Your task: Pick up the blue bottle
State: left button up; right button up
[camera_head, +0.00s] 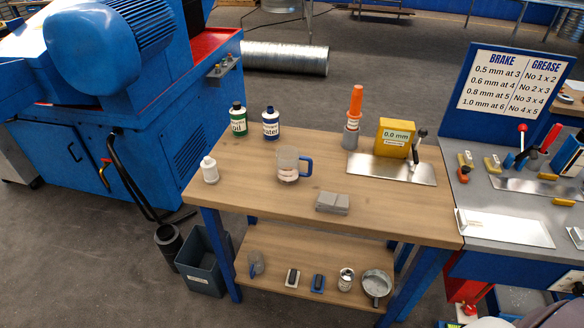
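The blue bottle (271,124) stands upright near the back left edge of the wooden table. It has a dark cap and a white label. A green bottle (238,120) with a dark cap stands close to its left, with a small gap between them. Neither of my grippers can be made out in the head view.
The wooden table (245,193) also holds a white bottle (209,170), a clear jug with a blue handle (288,165), grey blocks (332,203), an orange-topped tool (354,112) and a yellow gauge (394,138). A blue machine (95,125) stands left. A dark bin (203,266) sits below.

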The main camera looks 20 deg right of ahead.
aim_at(271, 117)
jog(key=z, duration=0.2)
jog(key=i+j+z, duration=0.15)
jog(key=z, duration=0.15)
jog(key=i+j+z, duration=0.1)
jog(key=j+z, duration=0.2)
jog(key=i+j+z, duration=0.1)
jog(key=j+z, duration=0.2)
jog(key=j, duration=0.15)
